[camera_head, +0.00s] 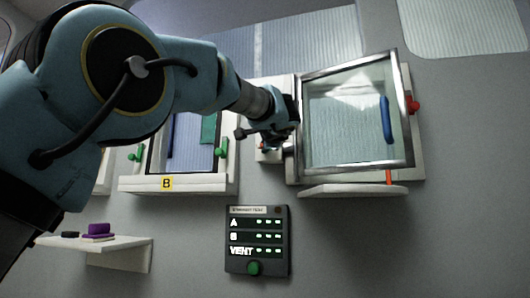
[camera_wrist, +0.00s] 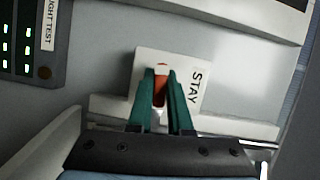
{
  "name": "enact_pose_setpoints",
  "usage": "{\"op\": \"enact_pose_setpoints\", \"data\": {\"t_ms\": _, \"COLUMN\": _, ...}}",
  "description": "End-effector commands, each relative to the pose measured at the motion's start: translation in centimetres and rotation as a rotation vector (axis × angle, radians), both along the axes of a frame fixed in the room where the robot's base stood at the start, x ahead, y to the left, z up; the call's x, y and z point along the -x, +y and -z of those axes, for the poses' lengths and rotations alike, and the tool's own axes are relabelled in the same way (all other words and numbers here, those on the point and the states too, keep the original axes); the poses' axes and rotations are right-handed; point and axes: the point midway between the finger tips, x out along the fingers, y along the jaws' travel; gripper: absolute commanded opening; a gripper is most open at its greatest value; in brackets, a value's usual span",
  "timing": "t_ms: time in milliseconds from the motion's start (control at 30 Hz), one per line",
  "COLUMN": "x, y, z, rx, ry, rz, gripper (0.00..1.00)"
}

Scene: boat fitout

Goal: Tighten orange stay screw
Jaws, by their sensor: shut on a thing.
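The orange stay screw (camera_wrist: 159,92) stands on a white plate marked STAY (camera_wrist: 195,88) in the wrist view. My gripper (camera_wrist: 160,78) has its two green fingers on either side of the screw, shut on it. In the head view my gripper (camera_head: 268,135) is at the left edge of the glazed hatch (camera_head: 350,112), in front of the small white stay block. A bit of orange (camera_head: 264,147) shows there beside the fingers; the rest of the screw is hidden by my gripper.
The hatch has a blue handle (camera_head: 386,120) and a red knob (camera_head: 413,105) at its right. A window marked B (camera_head: 167,183) with green knobs is left. A dark test panel (camera_head: 257,241) is below. A shelf (camera_head: 125,245) holds a purple object (camera_head: 98,231).

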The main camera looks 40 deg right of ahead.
Motion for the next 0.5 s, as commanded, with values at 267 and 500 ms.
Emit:
{"op": "enact_pose_setpoints", "data": {"t_ms": 267, "x": -0.04, "y": -0.04, "z": 0.06, "rx": -0.03, "ry": -0.048, "rz": 0.001, "gripper": 0.0}}
{"op": "enact_pose_setpoints", "data": {"t_ms": 500, "x": -0.05, "y": -0.04, "z": -0.02, "rx": -0.033, "ry": -0.052, "rz": 0.001, "gripper": 0.0}}
